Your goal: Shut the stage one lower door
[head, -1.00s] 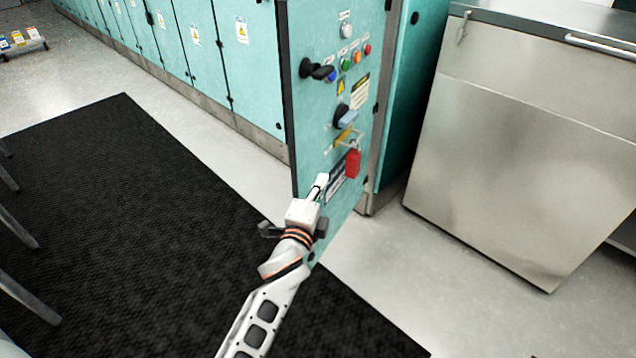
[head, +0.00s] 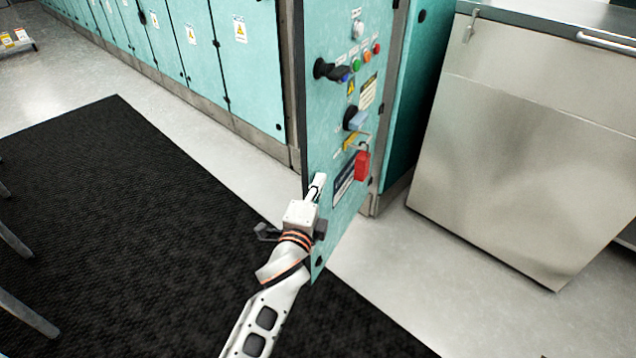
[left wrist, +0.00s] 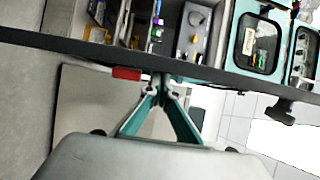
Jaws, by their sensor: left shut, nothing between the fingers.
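A teal door (head: 331,130) stands open, jutting out from the cabinets in the head view. It carries a black handle, small coloured buttons, a blue-grey rotary switch and a red padlock (head: 361,166). Its labels are too small to read. My left gripper (head: 317,184) is at the lower part of the door, by its left edge. Its fingers (left wrist: 162,82) are shut and empty. In the left wrist view the door's dark edge (left wrist: 60,42) crosses beyond the fingertips; I cannot tell whether they touch it. My right gripper is not in view.
A row of teal cabinets (head: 184,45) runs to the back left. A steel cabinet (head: 520,160) stands to the right. A black mat (head: 120,200) covers the floor at the left, with metal legs (head: 20,310) at its edge. Pale floor lies between.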

